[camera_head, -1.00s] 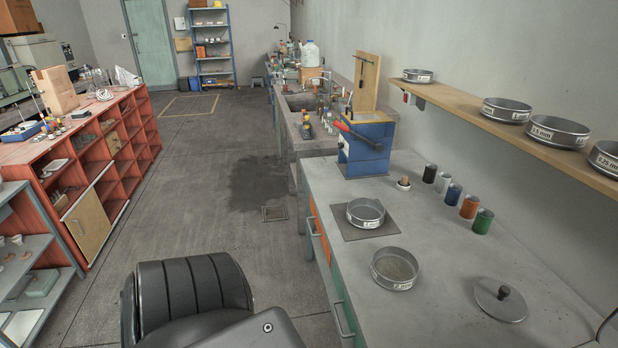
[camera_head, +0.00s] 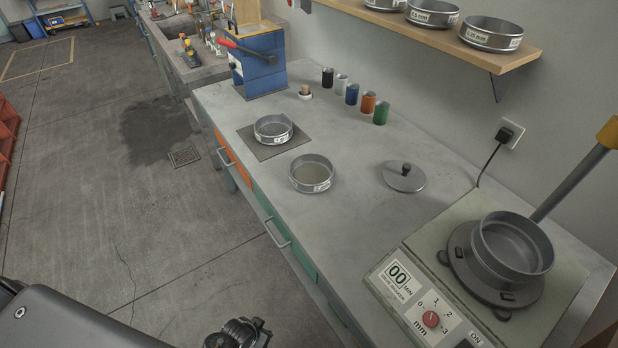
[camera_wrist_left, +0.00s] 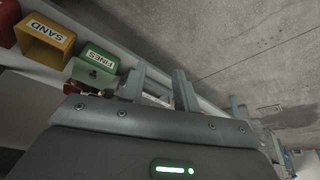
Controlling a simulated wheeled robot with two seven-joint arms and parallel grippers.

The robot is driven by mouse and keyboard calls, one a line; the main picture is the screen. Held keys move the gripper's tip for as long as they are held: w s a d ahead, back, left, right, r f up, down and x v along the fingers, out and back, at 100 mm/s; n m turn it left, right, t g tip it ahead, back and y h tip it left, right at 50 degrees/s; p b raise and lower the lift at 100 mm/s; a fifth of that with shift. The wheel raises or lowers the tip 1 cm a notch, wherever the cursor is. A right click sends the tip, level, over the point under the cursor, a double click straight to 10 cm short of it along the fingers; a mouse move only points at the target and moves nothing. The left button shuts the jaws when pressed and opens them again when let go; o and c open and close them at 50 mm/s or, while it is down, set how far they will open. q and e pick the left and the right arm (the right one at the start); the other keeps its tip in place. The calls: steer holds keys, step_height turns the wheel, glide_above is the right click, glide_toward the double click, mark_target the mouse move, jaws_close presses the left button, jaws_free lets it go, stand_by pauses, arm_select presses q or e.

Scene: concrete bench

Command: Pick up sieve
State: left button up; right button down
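One sieve (camera_head: 273,129) sits on a dark square mat (camera_head: 262,151) on the bench. A second labelled sieve (camera_head: 312,174) with a mesh bottom stands on the bare bench just nearer. A metal sieve or pan (camera_head: 512,247) sits on the shaker machine at the right. More labelled sieves stand on the wall shelf, among them a large one (camera_head: 491,34) and another (camera_head: 433,13). No sieve shows there. My right gripper is not identifiable in the head view.
The shaker (camera_head: 432,285) fills the bench's near right end. A round knobbed lid (camera_head: 404,176) lies mid-bench, with several coloured cups (camera_head: 368,103) behind. A blue press (camera_head: 260,62) stands at the far end. The left wrist view shows bins marked SAND (camera_wrist_left: 45,40) and FINES (camera_wrist_left: 95,62).

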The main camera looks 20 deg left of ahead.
arm_select(q)
steer(key=w+d+r+t, duration=0.1)
steer(key=w+r+t, duration=0.1)
steer(key=w+r, duration=0.6)
steer(key=w+d+r+t+b, duration=0.1)
steer(key=w+r, duration=0.3)
steer(key=r, duration=0.8)
steer(key=w+d+r+t, duration=0.15)
steer(key=w+r, duration=0.35)
steer(key=r, duration=0.6)
steer(key=w+r+t+h, duration=0.1)
steer(key=w+r, duration=0.1)
steer(key=w, duration=0.2)
steer(key=w+d+r+m+t+h, duration=0.1)
steer(key=w+r, duration=0.1)
steer(key=w, duration=0.3)
steer(key=w+d+r+t+h, duration=0.1)
steer(key=w+r+t, duration=0.1)
steer(key=w, duration=0.3)
steer(key=shift+d+r+m+h, duration=0.1)
steer(key=shift+d+m+h, duration=0.2)
steer(key=shift+m, duration=0.1)
steer(key=shift+w+r, duration=0.15)
steer(key=shift+w, duration=0.05)
steer(key=shift+w+d, duration=0.15)
steer(key=shift+w, duration=0.2)
steer(key=shift+x, duration=5.05)
steer(key=shift+s, duration=0.1)
jaws_close()
